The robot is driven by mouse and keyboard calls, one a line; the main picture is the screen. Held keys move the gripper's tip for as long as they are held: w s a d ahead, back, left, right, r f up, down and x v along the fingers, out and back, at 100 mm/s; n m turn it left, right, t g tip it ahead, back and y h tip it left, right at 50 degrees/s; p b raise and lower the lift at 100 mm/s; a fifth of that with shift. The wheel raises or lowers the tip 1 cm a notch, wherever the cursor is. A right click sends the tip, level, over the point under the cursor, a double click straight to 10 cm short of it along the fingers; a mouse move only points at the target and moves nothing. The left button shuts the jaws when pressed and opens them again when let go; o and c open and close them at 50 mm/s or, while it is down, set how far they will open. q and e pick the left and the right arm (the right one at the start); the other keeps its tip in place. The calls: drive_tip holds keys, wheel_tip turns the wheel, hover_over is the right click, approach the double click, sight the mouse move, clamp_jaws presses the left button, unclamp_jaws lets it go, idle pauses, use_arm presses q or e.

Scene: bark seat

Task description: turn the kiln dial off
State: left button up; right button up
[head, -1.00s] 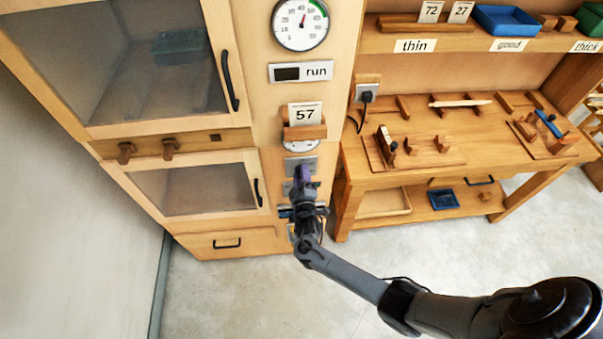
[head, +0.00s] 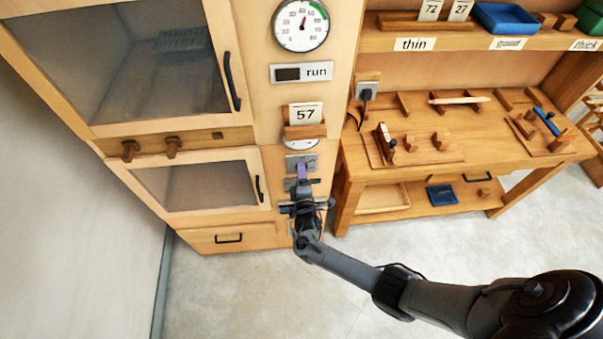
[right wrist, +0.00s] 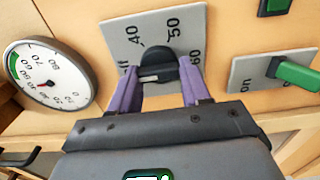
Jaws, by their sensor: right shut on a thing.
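The kiln dial is a dark round knob (right wrist: 158,68) on a grey plate (right wrist: 117,35) marked 40, 50 and 60, with a partly hidden word ending in "ff" at the left. In the head view the plate (head: 293,160) sits low on the wooden cabinet's front, and the knob is hidden. My right gripper (right wrist: 160,80) is shut on the knob, with a purple finger on either side; it also shows in the head view (head: 302,175). A pale mark on the knob lies towards the left finger. My left gripper is not in view.
Beside the dial is a green switch (right wrist: 297,74) on a plate marked "on". A round gauge (head: 301,25), a "run" display (head: 301,72) and a 57 card (head: 305,113) are above. A workbench (head: 440,175) stands at the right; the floor in front is clear.

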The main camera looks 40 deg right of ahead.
drive_tip(key=o, duration=1.1)
drive_tip(key=shift+c, duration=0.2)
drive_tip(key=shift+s, duration=0.1)
drive_tip(key=p+v, duration=0.1)
drive_tip(key=v, duration=0.9)
drive_tip(key=shift+s+a, duration=0.2)
drive_tip(key=shift+s, duration=0.05)
